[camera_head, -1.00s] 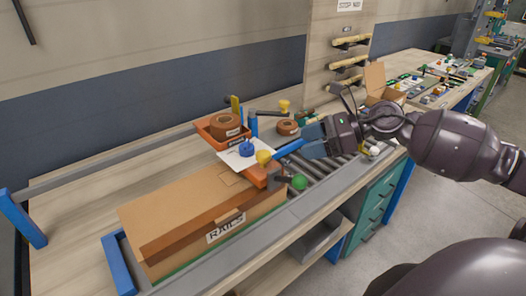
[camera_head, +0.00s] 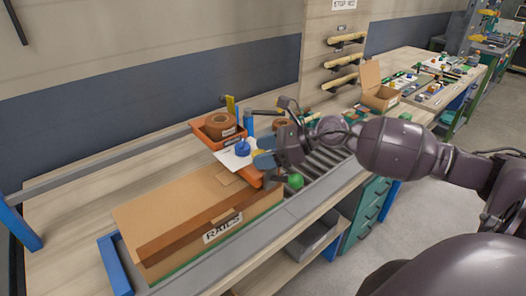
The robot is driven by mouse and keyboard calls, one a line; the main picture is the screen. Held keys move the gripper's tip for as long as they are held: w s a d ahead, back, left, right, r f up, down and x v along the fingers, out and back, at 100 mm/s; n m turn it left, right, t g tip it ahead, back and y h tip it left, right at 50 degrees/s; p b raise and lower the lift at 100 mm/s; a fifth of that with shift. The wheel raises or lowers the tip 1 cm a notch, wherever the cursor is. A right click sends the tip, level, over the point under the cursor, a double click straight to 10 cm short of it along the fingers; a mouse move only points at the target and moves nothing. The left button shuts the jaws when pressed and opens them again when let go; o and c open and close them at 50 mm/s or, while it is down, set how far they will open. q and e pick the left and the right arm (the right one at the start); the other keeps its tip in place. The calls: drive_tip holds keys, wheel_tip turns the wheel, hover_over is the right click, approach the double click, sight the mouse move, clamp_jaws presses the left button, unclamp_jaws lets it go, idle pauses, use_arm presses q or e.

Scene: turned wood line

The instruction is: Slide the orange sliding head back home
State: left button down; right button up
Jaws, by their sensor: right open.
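The orange sliding head (camera_head: 250,177) is at the middle of the bench, at the far right end of the long cardboard box. A white sheet (camera_head: 231,160) and a blue knob (camera_head: 243,147) are beside it. A yellow knob (camera_head: 258,155) shows just behind the head, and a green ball (camera_head: 295,181) sits to its right. My right gripper (camera_head: 264,152) is open, its blue-grey fingers at the yellow knob and partly covering it. I cannot tell whether they touch it. My left gripper is not in view.
The cardboard box (camera_head: 180,212) marked RAILS lies in front, within a blue-edged frame. Rollers (camera_head: 322,163) run to the right of the head. An orange tray (camera_head: 205,135) holding a brown roll (camera_head: 220,126) stands behind. The bench at left is clear.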

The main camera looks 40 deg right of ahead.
drive_tip(key=shift+w+a+f, duration=0.1)
drive_tip(key=shift+a, duration=0.1)
clamp_jaws()
idle(0.4)
drive_tip(key=shift+a, duration=0.1)
